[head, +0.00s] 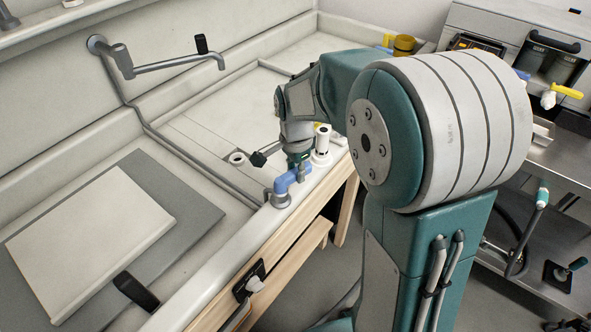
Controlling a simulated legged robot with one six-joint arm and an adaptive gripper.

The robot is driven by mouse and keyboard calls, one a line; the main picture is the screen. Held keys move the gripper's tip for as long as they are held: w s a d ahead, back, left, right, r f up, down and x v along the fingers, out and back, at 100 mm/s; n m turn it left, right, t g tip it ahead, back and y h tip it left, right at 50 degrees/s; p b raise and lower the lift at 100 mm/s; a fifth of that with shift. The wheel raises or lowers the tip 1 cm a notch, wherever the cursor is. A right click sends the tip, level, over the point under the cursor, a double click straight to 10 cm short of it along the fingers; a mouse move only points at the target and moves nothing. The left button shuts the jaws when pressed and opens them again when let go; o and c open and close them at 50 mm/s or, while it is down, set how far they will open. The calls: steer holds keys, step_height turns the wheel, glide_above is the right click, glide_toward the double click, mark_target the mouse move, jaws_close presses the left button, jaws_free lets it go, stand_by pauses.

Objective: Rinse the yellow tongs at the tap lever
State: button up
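The wall tap (165,67) reaches over the sink at the upper left, with a black lever (201,44) upright on its spout. My gripper (280,160) hangs low over the sink's front rim, well to the right of and below the tap. A dark finger shows at its left; the rest is partly hidden, and I cannot tell whether it is open or holds anything. I cannot make out the yellow tongs for certain. A small yellow patch (318,125) shows beside my wrist, mostly hidden by my arm.
A blue pipe fitting (290,180) and a white cylinder (321,142) stand on the front rim near my gripper. A pale board (90,240) lies on a grey mat at the left. A dark yellow cup (404,46) stands at the back. My arm hides much at the right.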

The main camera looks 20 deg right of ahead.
steer(key=o, duration=0.3)
step_height(320, 180, up, 12)
stand_by(0.6)
steer(key=shift+w+f, duration=0.1)
steer(key=s+r+n+t, duration=0.1)
steer(key=s+n+t, duration=0.4)
steer(key=s+n, duration=0.8)
steer(key=s, duration=0.5)
steer(key=shift+s+r, duration=0.15)
steer(key=shift+s, duration=0.2)
steer(key=shift+o, duration=0.2)
steer(key=shift+s+f+n+t, duration=0.2)
steer(key=shift+s+n+t, duration=0.15)
steer(key=shift+n, duration=0.15)
steer(key=shift+w, duration=0.1)
